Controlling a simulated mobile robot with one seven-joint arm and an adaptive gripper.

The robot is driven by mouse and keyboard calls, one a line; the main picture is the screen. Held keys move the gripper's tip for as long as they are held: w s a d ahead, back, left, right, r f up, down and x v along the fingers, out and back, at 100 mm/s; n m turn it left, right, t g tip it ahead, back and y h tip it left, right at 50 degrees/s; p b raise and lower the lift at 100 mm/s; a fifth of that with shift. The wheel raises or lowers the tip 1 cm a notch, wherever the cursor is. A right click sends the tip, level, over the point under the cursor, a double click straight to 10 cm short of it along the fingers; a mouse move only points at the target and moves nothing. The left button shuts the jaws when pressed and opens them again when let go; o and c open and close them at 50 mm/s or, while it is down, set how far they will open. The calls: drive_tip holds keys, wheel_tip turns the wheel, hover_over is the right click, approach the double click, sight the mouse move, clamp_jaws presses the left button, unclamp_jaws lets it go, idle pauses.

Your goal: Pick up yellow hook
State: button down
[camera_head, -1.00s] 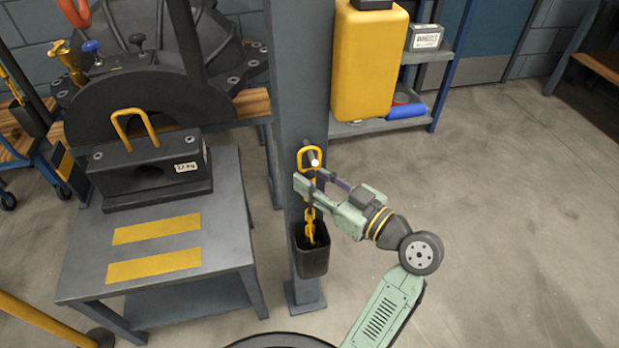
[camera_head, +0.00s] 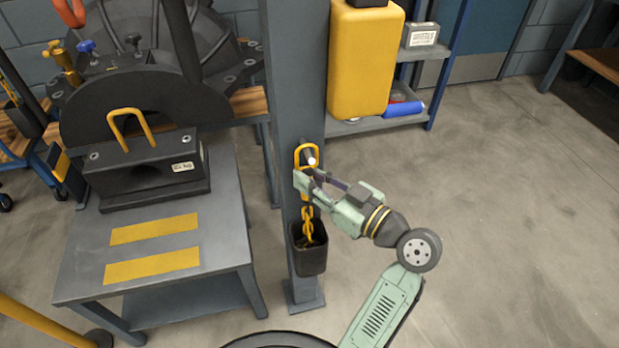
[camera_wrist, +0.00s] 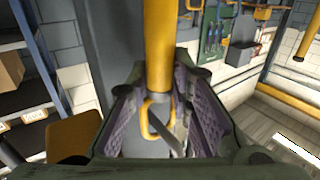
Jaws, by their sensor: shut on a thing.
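The yellow hook (camera_head: 305,153) hangs by its loop on a peg of the grey column. A yellow chain (camera_head: 308,222) hangs below it into a dark bucket (camera_head: 312,256). My gripper (camera_head: 305,181) is shut on the hook just below the loop, and its fingers hide part of it. In the wrist view, a thick yellow shaft (camera_wrist: 159,45) stands between my purple-padded fingers (camera_wrist: 160,105). A yellow loop (camera_wrist: 158,132) shows past its end.
The grey column (camera_head: 297,90) stands right behind the hook. To its left, a table (camera_head: 90,250) bears a black block with a yellow handle (camera_head: 131,112). The floor at right is clear.

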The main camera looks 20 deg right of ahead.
drive_tip(key=shift+r, duration=0.6)
wheel_tip(320, 180, up, 2)
drive_tip(key=shift+r+b, duration=0.1)
drive_tip(key=shift+b, duration=0.35)
drive_tip(key=s, duration=1.8)
